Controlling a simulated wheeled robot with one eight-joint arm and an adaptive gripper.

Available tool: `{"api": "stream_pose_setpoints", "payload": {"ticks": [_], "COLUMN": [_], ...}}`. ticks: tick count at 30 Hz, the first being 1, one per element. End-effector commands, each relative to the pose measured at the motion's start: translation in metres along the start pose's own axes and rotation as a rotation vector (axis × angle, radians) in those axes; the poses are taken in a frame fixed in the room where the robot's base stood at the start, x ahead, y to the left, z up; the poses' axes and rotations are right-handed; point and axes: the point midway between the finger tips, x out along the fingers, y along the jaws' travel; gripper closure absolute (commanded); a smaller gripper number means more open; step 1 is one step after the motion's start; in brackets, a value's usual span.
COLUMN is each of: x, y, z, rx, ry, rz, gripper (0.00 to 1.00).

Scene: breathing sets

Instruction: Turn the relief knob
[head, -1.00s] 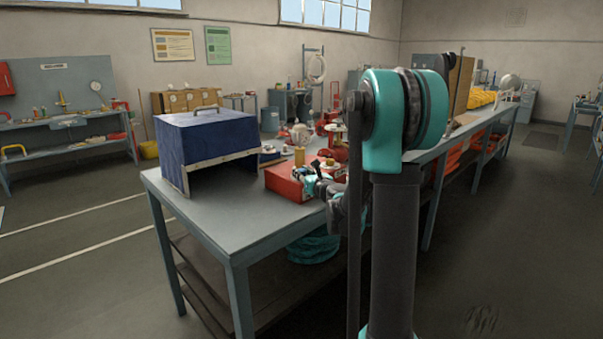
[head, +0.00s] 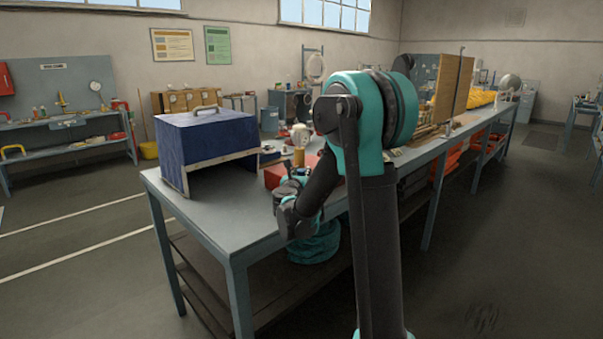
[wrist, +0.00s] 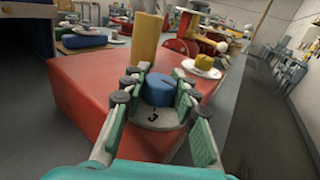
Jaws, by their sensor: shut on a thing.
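The relief knob is a round blue knob (wrist: 159,89) on a pale dial plate marked with a 3 (wrist: 157,117). It sits at the near end of a red box (wrist: 88,75), which also shows on the table in the head view (head: 277,173). In the wrist view my gripper (wrist: 158,92) has a finger on each side of the knob, with the pads closed against it. In the head view my own arm hides the knob and the fingertips.
A yellow post (wrist: 147,38) rises from the red box behind the knob. A white dish with a yellow thing (wrist: 201,68) stands to its right. A blue cover with a handle (head: 207,150) stands at the table's left. The front left tabletop (head: 215,222) is bare.

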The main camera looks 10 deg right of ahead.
Motion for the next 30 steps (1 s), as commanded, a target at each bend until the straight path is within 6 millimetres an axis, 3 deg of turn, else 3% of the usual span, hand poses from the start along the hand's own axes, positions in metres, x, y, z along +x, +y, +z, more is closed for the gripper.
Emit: {"api": "stream_pose_setpoints", "payload": {"ticks": [14, 15, 20, 30], "x": [0.0001, 0.0002, 0.0003, -0.0023], "y": [0.0001, 0.0001, 0.0001, 0.0003], "z": [-0.0001, 0.0000, 0.0000, 0.0000], "rx": [0.001, 0.001, 0.001, 0.000], "ry": [0.000, 0.000, 0.000, 0.000], "rz": [-0.013, -0.013, -0.013, -0.012], "gripper": [1.00, 0.68, 0.49, 0.49]}}
